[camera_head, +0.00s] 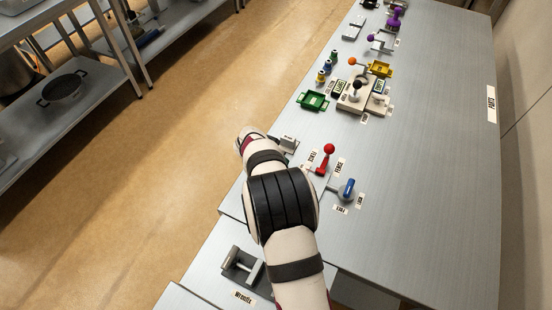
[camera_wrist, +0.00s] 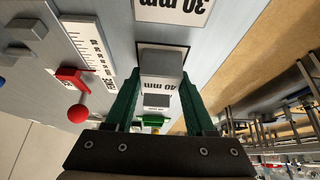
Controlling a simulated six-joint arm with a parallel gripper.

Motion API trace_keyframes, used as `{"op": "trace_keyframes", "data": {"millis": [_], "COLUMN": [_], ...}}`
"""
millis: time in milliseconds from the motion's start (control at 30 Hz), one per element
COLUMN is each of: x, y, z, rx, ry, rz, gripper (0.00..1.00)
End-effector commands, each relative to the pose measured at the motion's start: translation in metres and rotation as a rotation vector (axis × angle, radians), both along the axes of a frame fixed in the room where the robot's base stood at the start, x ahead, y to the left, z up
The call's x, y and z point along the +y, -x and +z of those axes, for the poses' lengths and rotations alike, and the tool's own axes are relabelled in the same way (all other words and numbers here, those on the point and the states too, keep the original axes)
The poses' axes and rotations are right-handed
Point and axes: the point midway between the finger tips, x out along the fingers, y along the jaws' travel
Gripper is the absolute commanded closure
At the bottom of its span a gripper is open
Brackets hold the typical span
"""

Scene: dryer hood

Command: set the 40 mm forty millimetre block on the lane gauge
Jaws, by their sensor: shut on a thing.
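In the wrist view, my gripper (camera_wrist: 160,72) has its two green fingers closed on the sides of a grey block (camera_wrist: 161,65). An upside-down "40 mm" marking (camera_wrist: 160,86) shows directly below the block's top face. I cannot tell whether the block touches the surface. A dark-edged patch shows behind it. In the head view, my arm hides the gripper and the held block. I cannot tell for sure which thing is the lane gauge. A grey fixture with a clamp-like part (camera_head: 243,262) stands at the lower left of the head view, its label hard to read.
A white scale strip (camera_wrist: 90,45) and red-knobbed lever (camera_head: 327,158) are close by. A blue handle (camera_head: 347,188) stands nearby. The bench's right side (camera_head: 440,180) is clear.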

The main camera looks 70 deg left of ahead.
Motion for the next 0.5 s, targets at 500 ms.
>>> {"op": "trace_keyframes", "data": {"millis": [500], "x": [-0.032], "y": [-0.035], "z": [0.069], "rx": [-0.001], "ry": [-0.002], "rz": [-0.003], "gripper": [1.00]}}
